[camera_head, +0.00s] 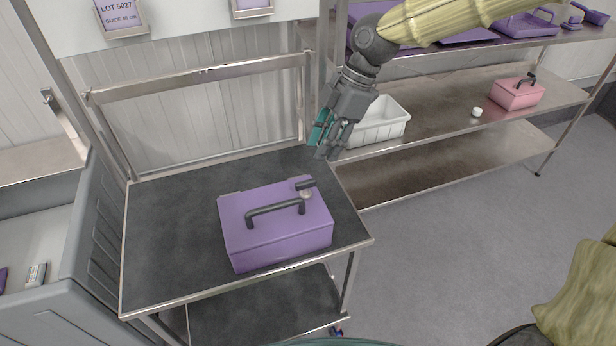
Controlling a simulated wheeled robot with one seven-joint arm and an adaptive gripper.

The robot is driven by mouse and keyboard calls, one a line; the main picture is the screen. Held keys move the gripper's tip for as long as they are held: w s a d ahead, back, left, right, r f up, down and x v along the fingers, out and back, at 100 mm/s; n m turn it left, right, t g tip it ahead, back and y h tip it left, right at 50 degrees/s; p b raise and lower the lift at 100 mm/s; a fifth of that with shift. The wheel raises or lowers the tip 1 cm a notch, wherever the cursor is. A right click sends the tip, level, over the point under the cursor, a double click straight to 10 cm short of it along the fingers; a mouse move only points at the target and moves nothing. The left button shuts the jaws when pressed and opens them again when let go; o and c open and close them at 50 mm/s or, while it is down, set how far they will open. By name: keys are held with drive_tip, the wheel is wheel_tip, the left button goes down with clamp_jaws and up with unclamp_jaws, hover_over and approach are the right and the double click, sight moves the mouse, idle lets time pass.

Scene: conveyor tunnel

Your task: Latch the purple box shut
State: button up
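The purple box (275,240) sits on the dark top of a metal-edged table, with its lid down. A dark bar handle (275,207) runs across the lid. A short dark lever (305,184) and a small pale round knob (306,195) are at the lid's back right corner; I cannot tell whether the lever is engaged. My gripper (322,140) hangs above and behind the box's back right corner, apart from it. Its teal and grey fingers point down, and their gap is not clear from this angle. It holds nothing that I can see.
The table (160,235) is otherwise clear, with a raised metal frame behind it. A grey bin (90,270) stands at left. The shelf behind at right bears a white basket (382,125), a small white item (477,112) and a pink box (517,95).

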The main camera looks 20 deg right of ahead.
sight(306, 182)
drive_tip(key=shift+p+x, duration=1.05)
drive_tip(key=shift+x, duration=3.95)
clamp_jaws()
